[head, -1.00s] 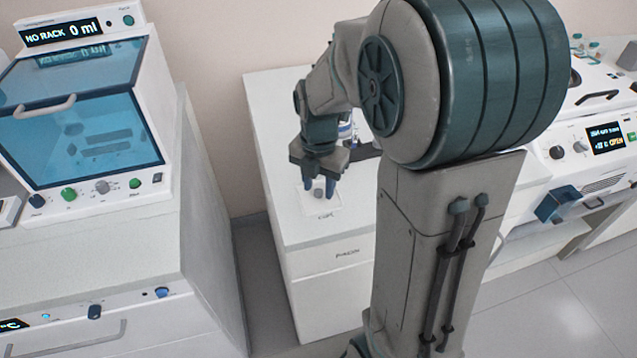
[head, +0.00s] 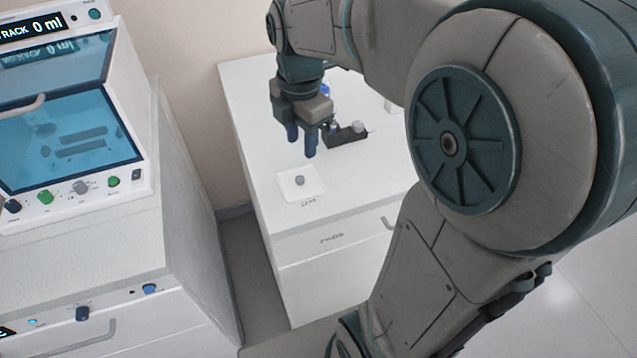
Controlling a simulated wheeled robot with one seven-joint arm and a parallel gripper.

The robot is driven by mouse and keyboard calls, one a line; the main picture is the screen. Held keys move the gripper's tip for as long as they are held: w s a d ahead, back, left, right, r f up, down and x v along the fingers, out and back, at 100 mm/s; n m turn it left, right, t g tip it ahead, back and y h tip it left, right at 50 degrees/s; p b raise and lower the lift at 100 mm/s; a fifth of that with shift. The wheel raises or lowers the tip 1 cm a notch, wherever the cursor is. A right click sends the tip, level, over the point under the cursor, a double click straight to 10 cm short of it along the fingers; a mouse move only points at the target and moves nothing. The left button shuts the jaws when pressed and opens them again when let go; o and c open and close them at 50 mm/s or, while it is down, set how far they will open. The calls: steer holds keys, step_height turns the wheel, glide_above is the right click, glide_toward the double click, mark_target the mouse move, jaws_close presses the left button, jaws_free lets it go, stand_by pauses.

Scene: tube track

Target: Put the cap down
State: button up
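A small grey cap (head: 299,180) rests on a white square pad (head: 312,190) near the front left of the white counter. My gripper (head: 301,146) is above and behind the pad, pointing down, with its two blue fingers apart. No object shows between the fingers, and the cap is clear of them.
A dark rack (head: 346,137) with small items stands on the counter right of my gripper. A machine with a blue window (head: 70,135) stands at left. The counter (head: 258,110) is bare left of my gripper. My own arm hides the right side.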

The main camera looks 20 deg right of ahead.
steer(key=s+f+m+t, duration=0.1)
steer(key=s+m, duration=0.4)
steer(key=m, duration=0.6)
steer(key=s+f+m+t, duration=0.1)
steer(key=s+f+m, duration=0.2)
steer(key=s+m, duration=0.3)
steer(key=m, duration=0.5)
steer(key=shift+f, duration=0.25)
